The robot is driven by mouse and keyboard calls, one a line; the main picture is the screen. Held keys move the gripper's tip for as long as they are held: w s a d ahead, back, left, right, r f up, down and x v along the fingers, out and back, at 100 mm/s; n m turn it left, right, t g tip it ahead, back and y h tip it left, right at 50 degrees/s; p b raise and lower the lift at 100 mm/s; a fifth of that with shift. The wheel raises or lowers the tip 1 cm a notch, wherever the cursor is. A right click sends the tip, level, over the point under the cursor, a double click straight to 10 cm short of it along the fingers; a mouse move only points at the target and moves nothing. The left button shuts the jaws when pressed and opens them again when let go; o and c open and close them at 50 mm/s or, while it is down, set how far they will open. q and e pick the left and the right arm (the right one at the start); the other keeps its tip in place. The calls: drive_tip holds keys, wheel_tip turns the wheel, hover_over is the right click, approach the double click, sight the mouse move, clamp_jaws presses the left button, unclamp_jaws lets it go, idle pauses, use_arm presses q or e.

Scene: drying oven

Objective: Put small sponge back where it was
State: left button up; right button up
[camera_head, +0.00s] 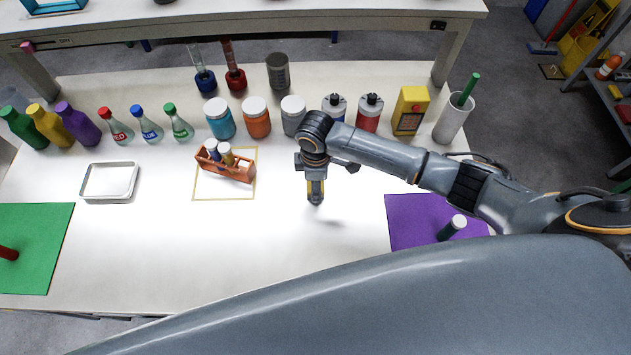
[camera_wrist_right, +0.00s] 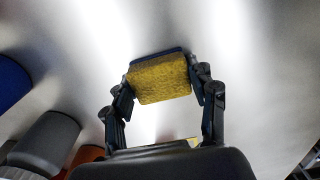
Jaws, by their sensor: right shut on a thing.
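My right gripper (camera_head: 315,196) hangs over the middle of the white table, pointing down. In the right wrist view its two fingers (camera_wrist_right: 162,90) are shut on the small sponge (camera_wrist_right: 163,79), one on each side. The sponge is yellow on the face towards the camera, with a dark blue edge behind. In the head view only a little yellow shows between the fingers. A faint shadow below and to the right suggests it is held above the table. My left gripper is not in view.
The table (camera_head: 345,240) is bare around the gripper. An orange rack (camera_head: 232,172) with small vials stands left, inside a tan outline. A purple mat (camera_head: 412,217) with a dark, white-capped vial (camera_head: 452,228) lies right. Jars and bottles line the back. A metal tray (camera_head: 109,181) and green mat (camera_head: 42,235) lie left.

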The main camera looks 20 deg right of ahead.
drive_tip(key=shift+f, duration=0.1)
drive_tip(key=o, duration=1.2)
wheel_tip(320, 180, up, 12)
drive_tip(key=shift+r+b, duration=0.15)
drive_tip(key=shift+b, duration=0.35)
